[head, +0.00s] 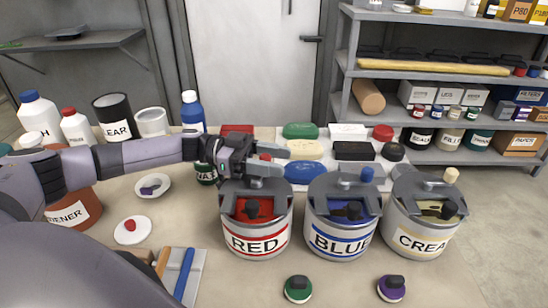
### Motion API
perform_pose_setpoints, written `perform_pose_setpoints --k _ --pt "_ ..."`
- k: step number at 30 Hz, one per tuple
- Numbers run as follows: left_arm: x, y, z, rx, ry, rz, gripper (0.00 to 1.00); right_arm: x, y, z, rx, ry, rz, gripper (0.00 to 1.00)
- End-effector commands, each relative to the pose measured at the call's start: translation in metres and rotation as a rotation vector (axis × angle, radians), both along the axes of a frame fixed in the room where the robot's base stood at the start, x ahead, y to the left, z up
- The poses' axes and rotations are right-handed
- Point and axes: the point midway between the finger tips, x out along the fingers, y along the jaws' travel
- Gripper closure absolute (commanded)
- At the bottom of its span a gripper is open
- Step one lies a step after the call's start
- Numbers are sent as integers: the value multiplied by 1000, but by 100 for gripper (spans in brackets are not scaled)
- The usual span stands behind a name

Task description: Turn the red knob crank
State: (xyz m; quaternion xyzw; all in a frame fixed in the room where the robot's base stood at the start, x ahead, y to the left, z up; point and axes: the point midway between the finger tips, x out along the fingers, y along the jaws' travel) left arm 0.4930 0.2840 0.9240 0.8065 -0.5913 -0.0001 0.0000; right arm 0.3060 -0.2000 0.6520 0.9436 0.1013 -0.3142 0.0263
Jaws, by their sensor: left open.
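The RED can (257,240) stands on the table, with a grey crank lid (240,187) and an opening showing red paint. My left gripper (275,160) reaches in from the left, just above the back of this lid. Its jaws are open, and its fingers point right. A small red bit, seemingly the red knob (265,157), shows between the fingers; the gripper hides most of it. I cannot tell whether the fingers touch it. My right gripper is not in view.
The BLUE can (342,237) with its blue knob (367,174) and the cream can (418,235) stand close to the right. Coloured blocks (303,173) lie behind. Bottles and tubs stand at the back left. Green (298,289) and purple (391,288) round pieces lie in front.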

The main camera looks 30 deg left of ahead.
Motion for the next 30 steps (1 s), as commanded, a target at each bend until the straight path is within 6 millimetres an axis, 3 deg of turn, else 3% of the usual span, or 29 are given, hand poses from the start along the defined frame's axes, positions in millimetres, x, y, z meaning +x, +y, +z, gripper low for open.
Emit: perform_pose_setpoints --k 7,8,12,23,30 --pt "0 -1 0 0 0 0 48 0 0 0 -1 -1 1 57" --pt "0 -1 0 0 0 0 55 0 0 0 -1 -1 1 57" --pt "0 -1 0 0 0 0 100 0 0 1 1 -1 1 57" --pt "1 -3 0 -2 -1 -42 100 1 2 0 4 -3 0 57" --pt "-1 -10 -1 -2 -4 -185 100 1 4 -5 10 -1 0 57"
